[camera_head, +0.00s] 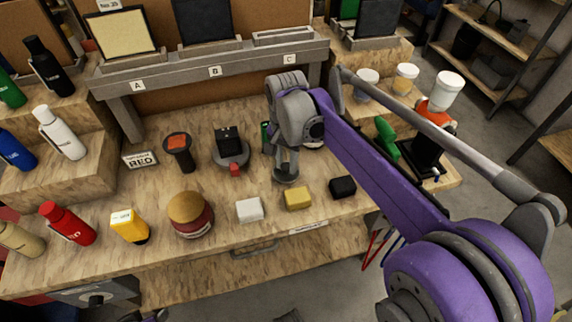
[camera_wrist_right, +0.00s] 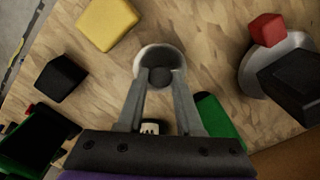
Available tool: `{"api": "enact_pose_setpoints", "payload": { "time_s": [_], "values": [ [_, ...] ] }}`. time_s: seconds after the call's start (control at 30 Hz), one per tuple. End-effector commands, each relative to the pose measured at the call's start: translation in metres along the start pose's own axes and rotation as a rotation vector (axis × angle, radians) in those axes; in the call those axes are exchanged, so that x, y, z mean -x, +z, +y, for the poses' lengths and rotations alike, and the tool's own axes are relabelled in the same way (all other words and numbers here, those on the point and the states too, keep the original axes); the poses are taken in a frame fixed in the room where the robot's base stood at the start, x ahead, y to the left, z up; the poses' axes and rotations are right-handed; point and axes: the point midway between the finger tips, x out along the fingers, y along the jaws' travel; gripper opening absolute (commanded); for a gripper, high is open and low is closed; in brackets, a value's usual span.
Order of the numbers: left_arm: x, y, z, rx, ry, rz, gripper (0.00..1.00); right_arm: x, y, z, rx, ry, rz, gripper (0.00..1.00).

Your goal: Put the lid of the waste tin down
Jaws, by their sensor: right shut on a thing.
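My right gripper (camera_head: 286,163) reaches down over the middle of the bench. Its fingers, also seen in the right wrist view (camera_wrist_right: 160,78), are shut on the dark knob of a small round grey lid (camera_head: 287,176). The lid's pale rim (camera_wrist_right: 160,55) shows around the fingertips in the wrist view. The lid looks roughly level and close to the bench top; I cannot tell whether it touches. I cannot make out the waste tin for certain; a pale round thing (camera_head: 314,145) is partly hidden behind my right arm. My left gripper is not recognisable in view.
White (camera_head: 250,210), yellow (camera_head: 298,198) and black (camera_head: 343,187) blocks line the front edge. A red jar (camera_head: 193,222) stands farther left.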

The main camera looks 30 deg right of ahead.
Motion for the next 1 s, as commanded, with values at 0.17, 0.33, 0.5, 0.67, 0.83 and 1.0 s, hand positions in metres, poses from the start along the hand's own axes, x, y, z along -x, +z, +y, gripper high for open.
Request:
{"api": "enact_pose_setpoints", "payload": {
  "time_s": [0.17, 0.33, 0.5, 0.67, 0.83, 1.0],
  "values": [
    [-0.0016, 0.0009, 0.0, 0.0, 0.0, -0.001, 0.5, -0.0101, 0.0001, 0.0, 0.0, 0.0, 0.0, 0.0],
    [-0.0018, 0.001, 0.0, 0.0, 0.0, -0.001, 0.5, -0.0105, 0.0001, 0.0, 0.0, 0.0, 0.0, 0.0],
    [-0.0029, 0.0016, 0.0, 0.0, 0.0, -0.001, 0.5, -0.0128, 0.0001, 0.0001, 0.0, 0.0, 0.0, 0.47],
    [-0.0028, 0.0016, 0.0, 0.0, 0.0, -0.001, 0.5, -0.0126, 0.0001, 0.0001, 0.0, 0.0, 0.0, 0.65],
    [-0.0028, 0.0016, 0.0, 0.0, 0.0, -0.001, 0.5, -0.0126, 0.0001, 0.0001, 0.0, 0.0, 0.0, 0.65],
    [-0.0002, 0.0002, 0.0, 0.0, 0.0, 0.0, 0.5, -0.0041, 0.0001, 0.0002, 0.0, 0.0, 0.0, 0.65]
  ]
}}
